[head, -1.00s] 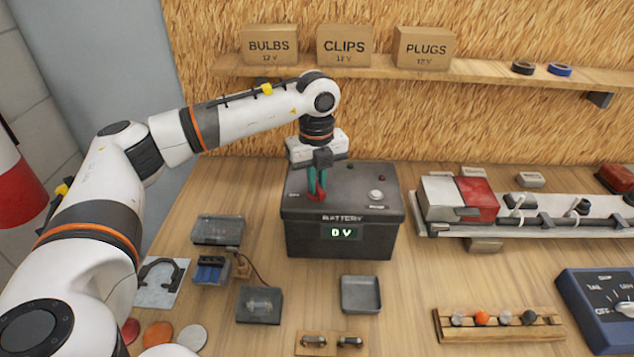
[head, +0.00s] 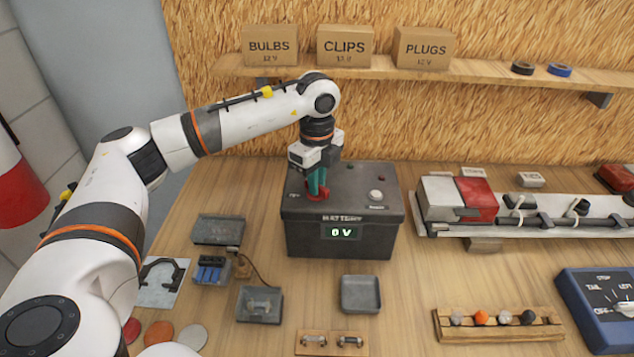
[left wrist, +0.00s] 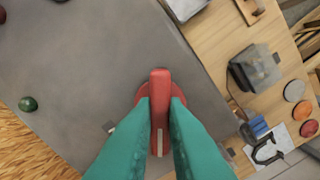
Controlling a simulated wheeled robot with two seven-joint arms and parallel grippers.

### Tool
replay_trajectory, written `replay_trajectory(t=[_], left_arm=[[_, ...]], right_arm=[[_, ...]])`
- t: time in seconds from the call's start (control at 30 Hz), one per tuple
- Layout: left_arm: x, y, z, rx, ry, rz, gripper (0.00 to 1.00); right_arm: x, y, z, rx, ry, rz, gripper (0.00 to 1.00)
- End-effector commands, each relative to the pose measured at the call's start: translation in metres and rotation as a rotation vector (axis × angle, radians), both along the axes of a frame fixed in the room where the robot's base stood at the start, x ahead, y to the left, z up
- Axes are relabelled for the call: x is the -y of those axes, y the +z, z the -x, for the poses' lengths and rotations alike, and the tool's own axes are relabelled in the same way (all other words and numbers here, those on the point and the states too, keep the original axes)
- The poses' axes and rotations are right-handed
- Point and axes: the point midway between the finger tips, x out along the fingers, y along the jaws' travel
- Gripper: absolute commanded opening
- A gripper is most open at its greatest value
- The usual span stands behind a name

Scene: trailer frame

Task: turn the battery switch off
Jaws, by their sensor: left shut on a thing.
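The dark grey battery box (head: 365,243) stands on the bench, and its front display (head: 341,233) reads 0 V. The red battery switch (head: 318,197) sits on the left part of its lid. My left gripper (head: 318,187) points straight down with its teal fingers around the switch. In the left wrist view the fingers (left wrist: 160,112) are shut on the red switch handle (left wrist: 160,82), one on each side. Small white marks on the lid near the switch are too small to read. My right gripper is in neither view.
A silver button (head: 376,195) and small red and green knobs are on the lid. An empty grey tray (head: 361,294) lies in front of the battery. A light bar (head: 545,212) lies to the right, and a blue dial box (head: 597,312) at front right. Small trays are front left.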

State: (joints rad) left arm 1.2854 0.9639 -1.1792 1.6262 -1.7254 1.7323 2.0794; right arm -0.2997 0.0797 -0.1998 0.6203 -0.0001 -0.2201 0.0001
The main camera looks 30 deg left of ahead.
Motion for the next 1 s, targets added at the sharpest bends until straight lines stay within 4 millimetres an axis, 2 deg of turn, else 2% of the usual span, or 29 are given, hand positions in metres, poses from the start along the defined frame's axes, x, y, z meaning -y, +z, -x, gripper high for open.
replay_trajectory(t=[0.17,0.5,0.83,1.0], left_arm=[[0.000,-0.001,0.000,-0.002,0.038,0.000,0.00],[0.000,0.000,0.000,-0.002,0.425,0.000,0.00],[0.000,-0.001,0.000,-0.002,0.461,-0.001,0.00],[0.000,0.000,0.001,-0.003,0.616,0.000,0.00]], right_arm=[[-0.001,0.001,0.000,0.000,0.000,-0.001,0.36],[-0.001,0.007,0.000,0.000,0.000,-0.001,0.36],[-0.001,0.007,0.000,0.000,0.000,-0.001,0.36],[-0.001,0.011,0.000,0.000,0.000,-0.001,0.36]])
